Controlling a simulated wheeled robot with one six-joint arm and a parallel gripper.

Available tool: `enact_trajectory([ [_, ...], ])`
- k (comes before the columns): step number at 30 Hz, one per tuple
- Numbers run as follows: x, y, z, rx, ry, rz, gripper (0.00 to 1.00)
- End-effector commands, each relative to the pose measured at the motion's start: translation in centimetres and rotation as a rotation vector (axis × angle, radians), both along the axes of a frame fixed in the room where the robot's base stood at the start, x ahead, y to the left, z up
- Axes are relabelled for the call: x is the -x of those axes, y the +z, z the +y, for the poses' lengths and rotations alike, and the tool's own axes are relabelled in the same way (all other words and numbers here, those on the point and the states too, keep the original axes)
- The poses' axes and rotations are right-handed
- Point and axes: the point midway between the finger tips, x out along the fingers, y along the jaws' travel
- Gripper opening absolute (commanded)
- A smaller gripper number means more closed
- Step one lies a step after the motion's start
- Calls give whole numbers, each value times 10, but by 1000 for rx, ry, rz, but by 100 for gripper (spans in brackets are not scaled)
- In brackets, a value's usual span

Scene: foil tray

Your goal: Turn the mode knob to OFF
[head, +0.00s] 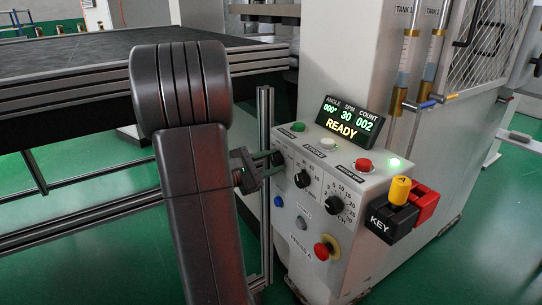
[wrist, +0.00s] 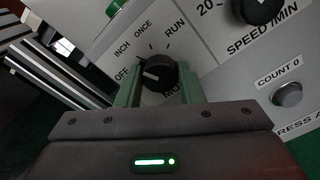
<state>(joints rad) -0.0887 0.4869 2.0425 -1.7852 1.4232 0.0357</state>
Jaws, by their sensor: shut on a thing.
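The mode knob (wrist: 160,71) is a round black knob on the grey panel, with OFF, INCH, ONCE and RUN printed around it. Its white pointer mark faces left, roughly toward the OFF label (wrist: 121,76). My gripper (wrist: 160,88) is shut on the knob, one green finger on each side. The printing below the knob is partly hidden by the gripper. In the head view, my gripper (head: 270,163) reaches the upper left of the control box front (head: 314,213), and the knob (head: 278,158) is mostly hidden behind the fingers.
Other knobs, including the speed knob (head: 302,179), sit to the right. A display (head: 350,122) reads READY. A yellow-topped key switch (head: 400,190) and a red emergency button (head: 323,250) stick out. A metal post (head: 265,120) stands close to my gripper.

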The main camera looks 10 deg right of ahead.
Motion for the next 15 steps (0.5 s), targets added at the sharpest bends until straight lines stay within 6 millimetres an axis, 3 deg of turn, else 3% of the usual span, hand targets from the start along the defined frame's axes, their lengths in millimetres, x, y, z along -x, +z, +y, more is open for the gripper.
enact_trajectory([
  [15,0,2,0,151,0,426,11],
])
